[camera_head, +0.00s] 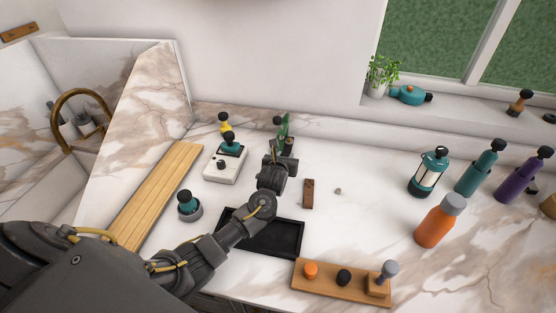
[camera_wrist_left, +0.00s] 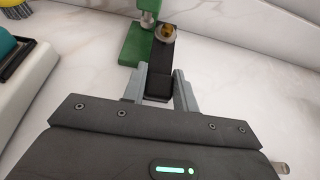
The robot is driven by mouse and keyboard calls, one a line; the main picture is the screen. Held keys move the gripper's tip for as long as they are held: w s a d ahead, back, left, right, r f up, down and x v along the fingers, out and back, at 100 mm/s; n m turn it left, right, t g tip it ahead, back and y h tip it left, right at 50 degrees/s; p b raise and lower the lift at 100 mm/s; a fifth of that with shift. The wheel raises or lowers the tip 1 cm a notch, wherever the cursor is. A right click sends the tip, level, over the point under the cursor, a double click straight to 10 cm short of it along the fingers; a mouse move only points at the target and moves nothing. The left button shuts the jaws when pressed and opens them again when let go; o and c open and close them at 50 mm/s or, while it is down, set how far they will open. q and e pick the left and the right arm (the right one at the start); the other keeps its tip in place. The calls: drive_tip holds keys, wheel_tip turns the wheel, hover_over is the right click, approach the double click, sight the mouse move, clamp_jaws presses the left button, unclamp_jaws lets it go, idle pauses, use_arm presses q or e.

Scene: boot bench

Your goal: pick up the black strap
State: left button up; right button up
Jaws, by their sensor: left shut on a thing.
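The black strap (camera_wrist_left: 161,78) is a dark narrow band between the two grey fingers of my left gripper (camera_wrist_left: 159,88) in the left wrist view. The gripper is shut on it. A round grey and brass piece (camera_wrist_left: 167,33) sits at the strap's far end. A green stand or clamp (camera_wrist_left: 136,45) is right beside that end. I cannot tell whether the strap touches it. In the head view my left gripper (camera_head: 284,155) is at the back of the counter, just in front of the green clamp (camera_head: 282,128); the strap is mostly hidden there. My right gripper is not in view.
A black tray (camera_head: 273,238) lies under my forearm. A brown block (camera_head: 308,194), a wooden tool rack (camera_head: 330,284) and an orange bottle (camera_head: 437,225) are to the right. The counter's middle right is clear.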

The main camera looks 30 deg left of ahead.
use_arm(q)
drive_tip(key=d+r+p, duration=0.1)
drive_tip(key=d+r, duration=0.5)
drive_tip(key=d, duration=0.5)
drive_tip(key=shift+w+d, duration=0.15)
